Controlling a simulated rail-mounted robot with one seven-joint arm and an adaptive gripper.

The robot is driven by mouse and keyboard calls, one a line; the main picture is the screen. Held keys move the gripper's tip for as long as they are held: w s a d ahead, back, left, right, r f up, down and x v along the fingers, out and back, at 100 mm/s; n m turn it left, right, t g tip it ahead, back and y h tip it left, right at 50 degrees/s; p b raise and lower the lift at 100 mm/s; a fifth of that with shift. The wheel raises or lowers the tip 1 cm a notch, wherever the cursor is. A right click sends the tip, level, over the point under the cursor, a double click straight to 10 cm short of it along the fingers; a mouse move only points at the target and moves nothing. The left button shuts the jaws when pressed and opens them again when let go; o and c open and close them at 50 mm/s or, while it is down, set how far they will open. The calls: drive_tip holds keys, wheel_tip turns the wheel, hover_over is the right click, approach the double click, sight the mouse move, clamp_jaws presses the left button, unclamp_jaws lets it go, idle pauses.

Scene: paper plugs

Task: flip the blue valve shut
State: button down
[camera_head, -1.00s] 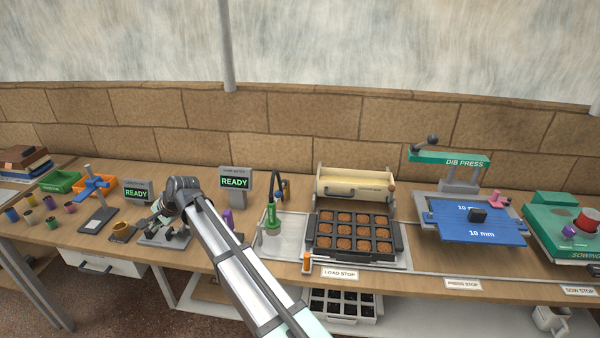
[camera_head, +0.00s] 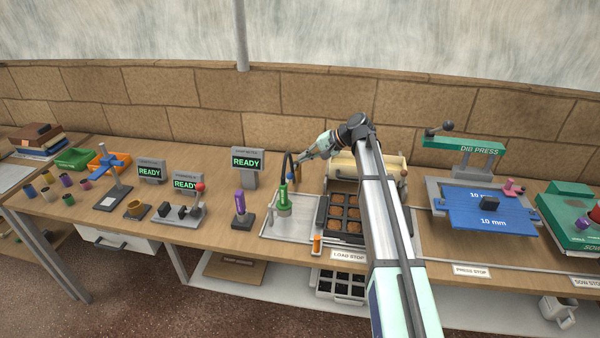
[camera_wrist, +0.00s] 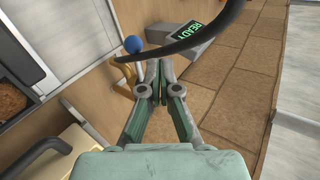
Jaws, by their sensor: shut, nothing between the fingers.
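The valve's blue ball knob (camera_wrist: 133,44) shows in the wrist view, up and left of my fingertips. A brass-coloured valve body (camera_wrist: 121,76) stands close by it, left of the fingers. In the head view the brass part (camera_head: 297,175) shows small behind the black hose; I cannot make out the blue knob there. My gripper (camera_wrist: 160,65) is shut and empty, its tips together just right of the brass part. In the head view my gripper (camera_head: 300,159) is above and beside the valve. I cannot tell whether it touches.
A black hose (camera_wrist: 205,38) arches over the valve, close in front of my fingers. A green-handled tool (camera_head: 283,198) stands on the metal tray (camera_head: 280,226). A READY display (camera_head: 248,162) stands to the left.

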sight(293, 171)
drive_tip(key=d, duration=0.9)
drive_tip(key=shift+d+r+n+t, duration=0.15)
drive_tip(key=shift+n+t, duration=0.15)
drive_tip(key=p+x, duration=0.2)
drive_tip(key=x, duration=0.4)
drive_tip(key=p+x, duration=0.2)
drive_tip(key=x, duration=0.4)
drive_tip(key=shift+w+a, duration=0.15)
drive_tip(key=shift+a, duration=0.35)
drive_tip(key=shift+w+a+f, duration=0.1)
drive_tip(key=shift+a+f, duration=0.3)
drive_tip(key=shift+a, duration=0.1)
drive_tip(key=shift+d, duration=0.1)
